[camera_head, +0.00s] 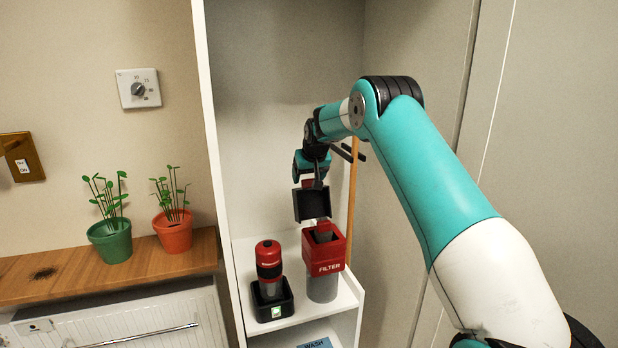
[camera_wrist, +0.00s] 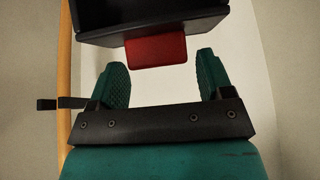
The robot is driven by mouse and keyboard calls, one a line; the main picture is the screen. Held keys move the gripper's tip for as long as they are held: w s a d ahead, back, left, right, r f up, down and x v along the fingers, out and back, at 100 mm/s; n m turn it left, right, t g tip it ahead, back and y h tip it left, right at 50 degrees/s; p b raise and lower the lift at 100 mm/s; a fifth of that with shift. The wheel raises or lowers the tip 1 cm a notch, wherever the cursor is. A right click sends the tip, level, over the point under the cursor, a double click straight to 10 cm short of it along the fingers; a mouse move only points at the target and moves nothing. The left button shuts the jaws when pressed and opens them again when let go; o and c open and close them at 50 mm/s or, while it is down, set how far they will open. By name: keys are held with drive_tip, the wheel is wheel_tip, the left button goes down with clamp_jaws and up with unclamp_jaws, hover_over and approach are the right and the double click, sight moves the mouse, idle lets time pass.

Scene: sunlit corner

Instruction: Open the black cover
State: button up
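The black cover (camera_head: 312,204) stands raised above the red box marked FILTER (camera_head: 324,250), whose top opening shows. A red tab (camera_head: 308,184) sticks out of the cover's upper edge. The cover's dark underside fills the top of the wrist view (camera_wrist: 150,22), with the red tab (camera_wrist: 155,51) below it. My gripper (camera_head: 311,171) is just above the cover. In the wrist view my gripper (camera_wrist: 162,62) is open, its teal fingers apart on either side of the tab, with gaps at both sides. Whether the cover is hinged to the box cannot be seen.
A red and black bottle-like device (camera_head: 269,262) stands in a black holder (camera_head: 272,305) left of the box, on the white shelf (camera_head: 343,308). The shelf's side wall (camera_head: 212,130) rises at left. Plants in a green pot (camera_head: 111,242) and an orange pot (camera_head: 174,233) stand on the wooden ledge.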

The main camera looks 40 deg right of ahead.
drive_tip(key=shift+o, duration=0.3)
drive_tip(key=shift+s+f, duration=0.1)
drive_tip(key=shift+f, duration=0.05)
drive_tip(key=shift+s+a+r, duration=0.1)
drive_tip(key=shift+s+r, duration=0.1)
drive_tip(key=shift+r, duration=0.1)
drive_tip(key=b+v, duration=0.5)
drive_tip(key=v, duration=1.1)
drive_tip(key=shift+r+b, duration=0.35)
drive_tip(key=shift+r, duration=0.1)
drive_tip(key=shift+a, duration=0.1)
